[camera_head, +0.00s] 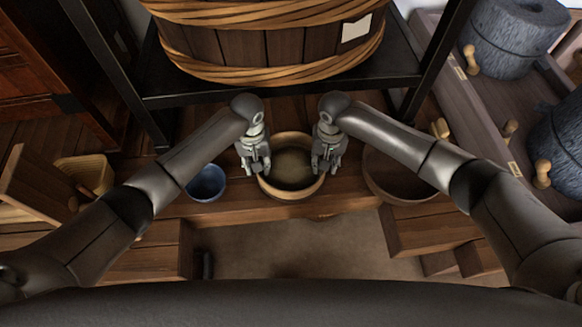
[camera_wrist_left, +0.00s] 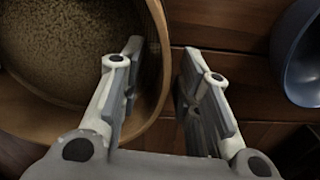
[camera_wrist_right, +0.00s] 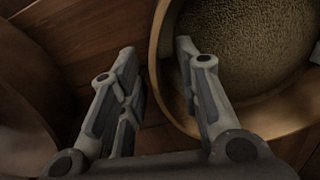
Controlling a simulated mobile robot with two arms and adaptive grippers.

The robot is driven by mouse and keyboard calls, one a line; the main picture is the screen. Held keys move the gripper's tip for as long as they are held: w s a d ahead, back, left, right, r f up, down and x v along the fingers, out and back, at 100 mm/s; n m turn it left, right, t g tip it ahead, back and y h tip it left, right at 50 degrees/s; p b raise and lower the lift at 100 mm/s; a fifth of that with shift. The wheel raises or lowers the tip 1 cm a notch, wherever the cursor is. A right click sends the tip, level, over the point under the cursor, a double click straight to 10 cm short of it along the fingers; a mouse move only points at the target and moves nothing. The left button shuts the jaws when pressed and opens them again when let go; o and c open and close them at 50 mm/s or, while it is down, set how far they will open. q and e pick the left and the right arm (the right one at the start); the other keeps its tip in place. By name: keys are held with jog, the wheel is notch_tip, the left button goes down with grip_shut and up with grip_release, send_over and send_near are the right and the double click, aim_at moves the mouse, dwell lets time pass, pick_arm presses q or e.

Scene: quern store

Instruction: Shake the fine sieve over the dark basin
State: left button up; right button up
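The fine sieve (camera_head: 291,191), a round wooden hoop with a pale speckled mesh, sits on the bench between my grippers. My left gripper (camera_head: 256,168) is at its left rim, open. In the left wrist view, the sieve rim (camera_wrist_left: 160,75) passes between the spread fingers, one inside and one outside. My right gripper (camera_head: 326,166) is at the right rim, open. In the right wrist view, the rim (camera_wrist_right: 158,75) also lies between the fingers. The dark basin (camera_head: 395,180), wide and brown, stands right of the sieve, partly hidden by my right arm.
A blue bowl (camera_head: 207,184) stands just left of the sieve. A large banded wooden tub (camera_head: 285,45) stands on a black frame (camera_head: 285,83) behind. Stone querns (camera_head: 512,35) with wooden handles sit at the right.

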pick_arm(q)
grip_shut()
pick_arm(e)
grip_shut()
pick_arm(q)
jog(key=shift+r, duration=0.1)
pick_arm(e)
jog(key=shift+r, duration=0.1)
